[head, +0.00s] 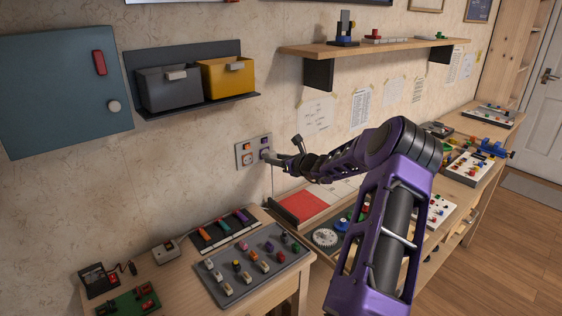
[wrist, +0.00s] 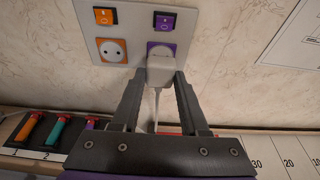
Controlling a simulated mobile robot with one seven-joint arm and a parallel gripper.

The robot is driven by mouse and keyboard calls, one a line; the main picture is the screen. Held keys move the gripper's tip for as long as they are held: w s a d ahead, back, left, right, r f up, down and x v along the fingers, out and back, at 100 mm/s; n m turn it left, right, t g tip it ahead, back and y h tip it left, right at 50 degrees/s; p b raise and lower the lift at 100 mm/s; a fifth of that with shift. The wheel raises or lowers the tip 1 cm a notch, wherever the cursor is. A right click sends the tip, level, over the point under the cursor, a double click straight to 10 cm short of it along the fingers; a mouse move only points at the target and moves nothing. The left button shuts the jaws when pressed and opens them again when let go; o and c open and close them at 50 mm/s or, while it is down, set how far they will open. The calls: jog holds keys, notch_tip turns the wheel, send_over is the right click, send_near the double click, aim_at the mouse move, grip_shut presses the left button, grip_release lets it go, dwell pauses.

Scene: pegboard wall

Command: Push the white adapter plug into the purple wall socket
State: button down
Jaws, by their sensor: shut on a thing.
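The white adapter plug (wrist: 160,70) is between the fingertips of my gripper (wrist: 156,82) in the wrist view, with a pale cord hanging below it. My gripper is shut on it. The plug covers the lower part of the purple wall socket (wrist: 154,46); whether it is in the holes or just in front of them I cannot tell. A purple switch (wrist: 164,22) is above that socket. In the head view my gripper (head: 272,157) is at the wall plate (head: 243,148), and the arm hides part of the area.
An orange socket (wrist: 112,50) and orange switch (wrist: 105,16) are left of the purple ones. Below are a bench with a grey board of knobs (head: 220,285) and a red panel (head: 299,206). A shelf (head: 375,47) is above right, and bins (head: 168,90) hang above left.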

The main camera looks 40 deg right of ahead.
jog(key=shift+w, duration=0.75)
jog(key=shift+w+b, duration=0.3)
jog(key=shift+w, duration=0.15)
dwell(2.4)
jog(key=shift+c, duration=1.7)
grip_release()
jog(key=v, duration=1.7)
jog(key=shift+s, duration=0.2)
